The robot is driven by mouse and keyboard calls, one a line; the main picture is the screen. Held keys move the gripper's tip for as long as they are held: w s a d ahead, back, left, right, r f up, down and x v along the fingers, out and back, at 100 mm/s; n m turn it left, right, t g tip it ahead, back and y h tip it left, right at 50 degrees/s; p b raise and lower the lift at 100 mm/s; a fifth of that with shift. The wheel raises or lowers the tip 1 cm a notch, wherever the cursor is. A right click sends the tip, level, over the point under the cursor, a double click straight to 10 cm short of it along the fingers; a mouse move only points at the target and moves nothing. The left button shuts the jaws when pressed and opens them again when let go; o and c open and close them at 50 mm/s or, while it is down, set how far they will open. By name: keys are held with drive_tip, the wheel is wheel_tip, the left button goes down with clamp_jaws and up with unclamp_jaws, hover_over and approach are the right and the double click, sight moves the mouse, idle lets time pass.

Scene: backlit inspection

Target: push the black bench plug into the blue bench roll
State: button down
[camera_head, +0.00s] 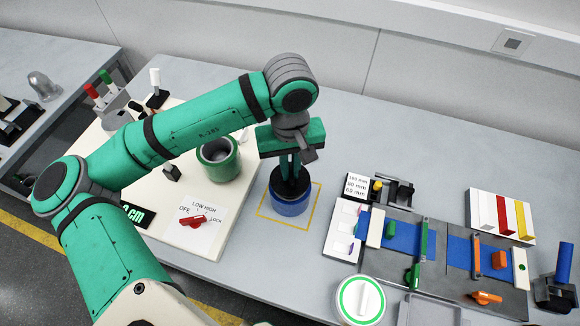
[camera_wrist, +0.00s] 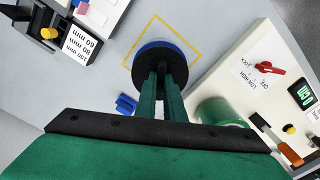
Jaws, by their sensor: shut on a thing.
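The blue bench roll (camera_head: 289,207) stands upright inside a yellow outlined square on the grey table. The black bench plug (camera_head: 288,184) sits at the top of the roll, with its wide black disc over the roll's opening. My gripper (camera_head: 290,170) points down and is shut on the plug's upper part. In the wrist view the plug's black disc (camera_wrist: 146,72) covers most of the roll, and a blue rim (camera_wrist: 158,44) shows along its far edge. How deep the plug sits in the roll is hidden.
A green roll (camera_head: 219,160) stands left on a cream board with a red switch (camera_head: 194,221). To the right are a board with blue strips (camera_head: 405,236), a striped block (camera_head: 502,216) and a round white-and-green dial (camera_head: 360,299).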

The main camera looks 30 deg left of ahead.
drive_tip(key=shift+f, duration=1.55)
drive_tip(key=c, duration=1.8)
unclamp_jaws()
drive_tip(key=shift+o, duration=0.2)
wheel_tip(320, 180, up, 11)
drive_tip(key=shift+f, duration=0.1)
